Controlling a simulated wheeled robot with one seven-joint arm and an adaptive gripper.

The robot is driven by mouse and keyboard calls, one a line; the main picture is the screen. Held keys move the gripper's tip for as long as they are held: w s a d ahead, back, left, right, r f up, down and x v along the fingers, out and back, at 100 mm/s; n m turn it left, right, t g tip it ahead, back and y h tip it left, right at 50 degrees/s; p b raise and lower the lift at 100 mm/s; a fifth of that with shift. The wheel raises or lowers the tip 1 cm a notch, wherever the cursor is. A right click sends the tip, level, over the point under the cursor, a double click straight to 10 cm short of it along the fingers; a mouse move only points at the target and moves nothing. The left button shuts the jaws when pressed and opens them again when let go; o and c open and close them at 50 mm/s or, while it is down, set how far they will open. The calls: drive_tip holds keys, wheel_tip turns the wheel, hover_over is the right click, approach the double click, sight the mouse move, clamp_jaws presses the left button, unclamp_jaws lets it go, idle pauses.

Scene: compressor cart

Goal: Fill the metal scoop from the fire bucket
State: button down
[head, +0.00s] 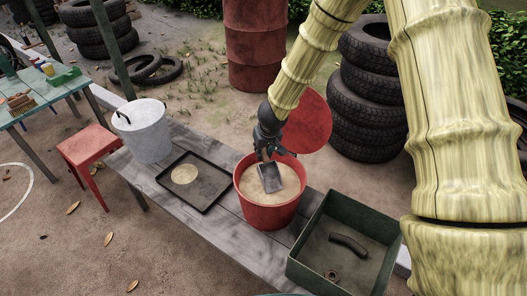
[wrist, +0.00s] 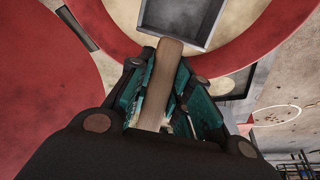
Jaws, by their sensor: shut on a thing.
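The red fire bucket (head: 264,211) stands on the grey plank bench, filled close to the rim with pale sand (head: 256,182). My gripper (head: 266,150) is above the bucket, shut on the wooden handle (wrist: 158,85) of the metal scoop. The scoop's grey pan (head: 271,177) is inside the bucket's rim, at the sand. In the wrist view the pan (wrist: 180,18) shows at the top, inside the red rim (wrist: 110,35); I see no clear heap of sand in it. Whether its edge is under the sand, I cannot tell.
A black tray (head: 207,199) with a round patch of sand lies left of the bucket. A white bucket (head: 146,130) stands at the bench's far left. A green bin (head: 324,285) with a dark curved piece is at right. A red disc (head: 305,120) rises behind the bucket.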

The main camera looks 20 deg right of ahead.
sight(267, 162)
drive_tip(key=shift+f+b, duration=1.2)
drive_tip(key=shift+b, duration=0.3)
drive_tip(key=shift+s+f+b, duration=1.15)
drive_tip(key=shift+s+b, duration=0.15)
drive_tip(key=shift+b, duration=0.1)
drive_tip(key=shift+d+f, duration=0.1)
drive_tip(key=shift+r+p, duration=6.6)
drive_tip(key=shift+p, duration=1.05)
drive_tip(key=shift+s+f, duration=0.1)
drive_tip(key=s+a+f, duration=0.2)
drive_tip(key=s, duration=0.3)
drive_tip(key=s+a+f, duration=0.2)
drive_tip(key=s, duration=0.4)
drive_tip(key=shift+a+f+m, duration=0.25)
drive_tip(key=shift+a+m, duration=0.05)
drive_tip(key=shift+a, duration=0.05)
